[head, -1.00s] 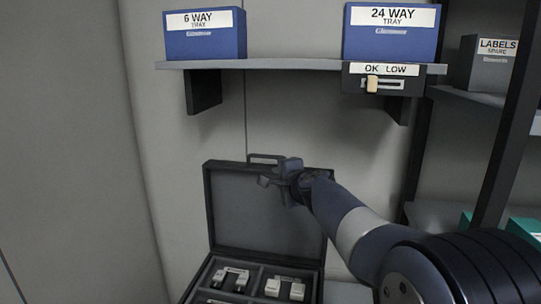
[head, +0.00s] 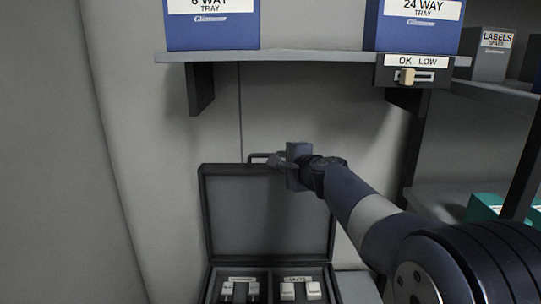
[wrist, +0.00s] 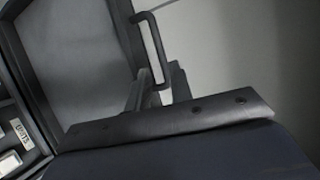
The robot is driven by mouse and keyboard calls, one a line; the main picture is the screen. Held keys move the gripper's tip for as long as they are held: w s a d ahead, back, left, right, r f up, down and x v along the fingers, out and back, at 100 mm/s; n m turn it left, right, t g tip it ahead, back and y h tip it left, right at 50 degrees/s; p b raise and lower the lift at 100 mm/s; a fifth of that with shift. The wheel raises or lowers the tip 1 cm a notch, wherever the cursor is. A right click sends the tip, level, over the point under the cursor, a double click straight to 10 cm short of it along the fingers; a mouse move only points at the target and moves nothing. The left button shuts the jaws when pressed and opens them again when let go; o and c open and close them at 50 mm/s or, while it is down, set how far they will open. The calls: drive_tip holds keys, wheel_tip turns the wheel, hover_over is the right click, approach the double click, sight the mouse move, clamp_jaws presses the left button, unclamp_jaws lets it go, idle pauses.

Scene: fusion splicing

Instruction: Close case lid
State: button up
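The case lid (head: 265,222) is a dark grey panel standing upright, open behind the case base (head: 265,276). A handle (head: 262,157) sticks up from the lid's top edge. My gripper (head: 284,163) is at that top edge, at the right part of the handle, partly covering it. In the wrist view the handle (wrist: 151,45) runs down toward my two fingers (wrist: 160,90), which stand apart with its lower end near the gap between them. I cannot tell whether they touch it. The lid also shows in the wrist view (wrist: 80,50).
The case holds several pale items in compartments, including a labelled white block (head: 300,290). Above is a shelf (head: 310,57) with a blue 6 way tray box (head: 212,30), a blue 24 way tray box (head: 415,35) and an OK/LOW slider (head: 407,76). A wall stands behind the lid.

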drive_tip(key=p+x, duration=0.3)
drive_tip(key=x, duration=0.6)
drive_tip(key=shift+w+a+f, duration=0.15)
drive_tip(key=shift+w+a, duration=0.05)
drive_tip(key=shift+w, duration=0.15)
clamp_jaws()
